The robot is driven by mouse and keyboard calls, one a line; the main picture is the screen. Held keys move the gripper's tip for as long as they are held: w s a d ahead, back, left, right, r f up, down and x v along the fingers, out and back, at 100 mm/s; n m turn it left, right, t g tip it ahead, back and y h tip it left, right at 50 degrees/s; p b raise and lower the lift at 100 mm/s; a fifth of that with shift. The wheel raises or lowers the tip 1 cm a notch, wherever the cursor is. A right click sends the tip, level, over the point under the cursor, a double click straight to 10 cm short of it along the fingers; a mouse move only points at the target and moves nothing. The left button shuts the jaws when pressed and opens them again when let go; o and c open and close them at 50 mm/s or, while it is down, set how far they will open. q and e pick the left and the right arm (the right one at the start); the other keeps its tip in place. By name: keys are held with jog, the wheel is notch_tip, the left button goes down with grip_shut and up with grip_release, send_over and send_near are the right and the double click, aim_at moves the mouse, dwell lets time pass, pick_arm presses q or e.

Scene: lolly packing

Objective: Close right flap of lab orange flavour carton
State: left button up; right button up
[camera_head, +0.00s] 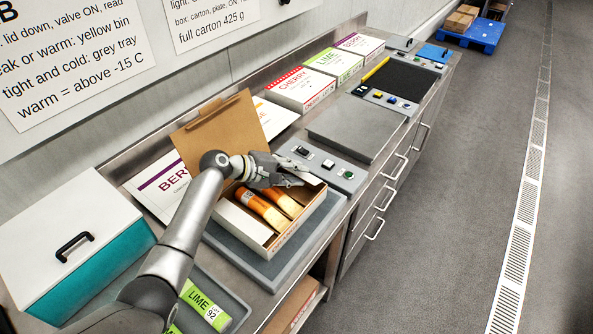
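The orange flavour carton (287,236) stands open on a grey plate (252,264) on the bench. Its large brown lid panel (222,127) stands up at the back. Orange-wrapped lollies (263,209) show inside. A pale flap or inner wall (236,219) shows at the left end. My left gripper (301,175) is over the back right part of the carton, its fingers pointing right and looking apart, with nothing seen between them. The gripper and wrist hide part of the right end, so I cannot tell how the right flap lies or whether the fingers touch it. My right gripper is not in view.
A control panel (323,163) sits just right of the carton. Cherry (301,91), lime (334,63) and berry (360,43) cartons stand along the back. A teal cooler box (85,265) stands at left. A tray with lime packs (204,306) lies in front.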

pick_arm(q)
jog(key=shift+w+d+f, duration=0.15)
jog(key=shift+d, duration=0.2)
jog(key=shift+w+f, duration=0.15)
grip_shut()
